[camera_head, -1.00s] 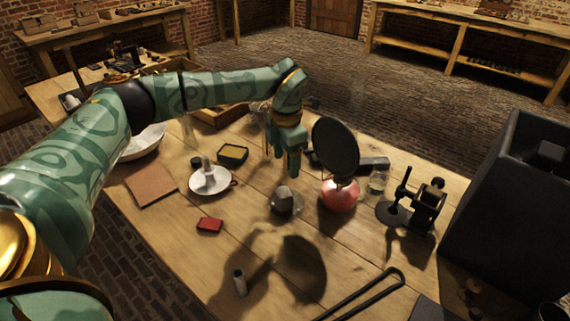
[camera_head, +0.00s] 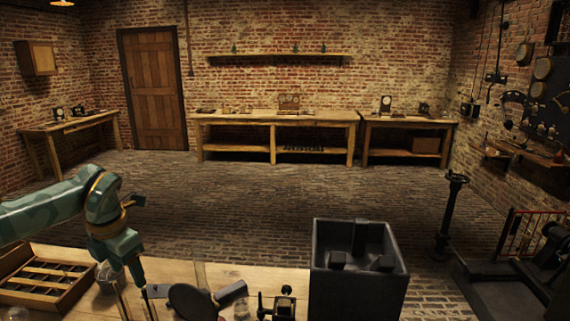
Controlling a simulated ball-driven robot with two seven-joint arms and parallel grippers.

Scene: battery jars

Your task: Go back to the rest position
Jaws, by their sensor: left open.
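My left arm comes in from the left in the head view. Its green and gold gripper (camera_head: 121,272) points down over the far left part of the wooden table (camera_head: 275,283). Its fingers are apart, and I see nothing held between them. A dark round disc (camera_head: 192,302) stands just right of the gripper, at the bottom edge of the picture. My right gripper is not in view.
A wooden compartment tray (camera_head: 40,277) lies left of the gripper. Right of the disc are a glass jar (camera_head: 241,308), a small black device (camera_head: 283,303) and a tall black open box (camera_head: 358,285).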

